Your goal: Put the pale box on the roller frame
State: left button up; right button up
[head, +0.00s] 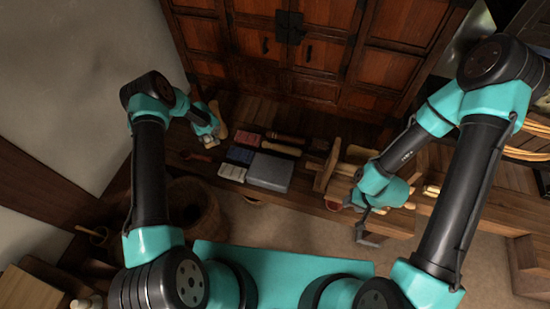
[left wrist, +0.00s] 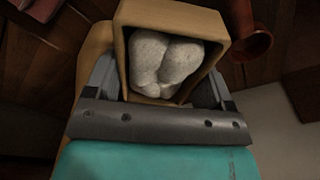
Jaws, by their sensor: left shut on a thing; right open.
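The pale box (left wrist: 122,48) is a tan, open-topped wooden box with lumpy grey-white contents (left wrist: 165,62) in the left wrist view. My left gripper (left wrist: 160,85) is shut on it, one finger at each side. In the head view my left gripper (head: 215,124) is over the left end of the bench, where its arm partly hides the box. The roller frame (head: 326,168), wooden with pale rollers, appears to stand right of centre on the bench, partly behind my right arm. My right gripper (head: 362,218) is open and empty at the bench's front edge.
A grey block (head: 270,172) and several small coloured blocks (head: 240,155) lie between my left gripper and the frame. A red vessel (left wrist: 250,30) is close beside the held box. A dark basket (head: 195,207) stands below left. A wooden cabinet (head: 300,50) closes off the back.

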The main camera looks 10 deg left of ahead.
aim_at(209, 138)
pick_arm(q)
jog(key=shift+w+a+f, duration=0.1)
jog(key=shift+a+f, duration=0.1)
jog(key=shift+f, duration=0.05)
dwell(0.3)
jog(key=shift+f, duration=2.2)
jog(key=shift+f, duration=0.1)
jog(key=shift+f, duration=1.7)
jog(key=shift+f, duration=0.15)
jog(key=o, duration=1)
